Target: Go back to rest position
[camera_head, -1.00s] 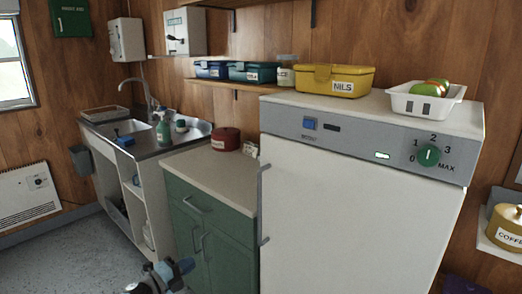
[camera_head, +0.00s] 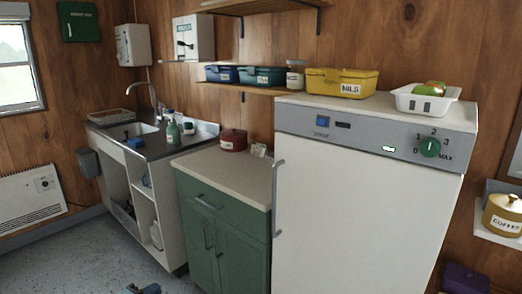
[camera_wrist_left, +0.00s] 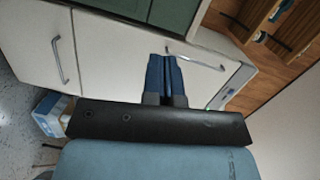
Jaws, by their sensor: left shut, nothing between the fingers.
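My left gripper (camera_wrist_left: 165,78) shows in the left wrist view with its two blue fingers together and nothing between them. It points toward white and green cabinet fronts, apart from them as far as I can tell. In the head view only a small blue and grey part of my left arm (camera_head: 143,289) shows at the bottom edge. My right gripper is not in view.
A white fridge (camera_head: 365,215) carries a yellow box (camera_head: 325,83) and a white basket (camera_head: 408,101). A green cabinet (camera_head: 222,232) and a sink unit (camera_head: 150,150) stand left of it. The grey floor (camera_head: 75,255) at lower left is clear.

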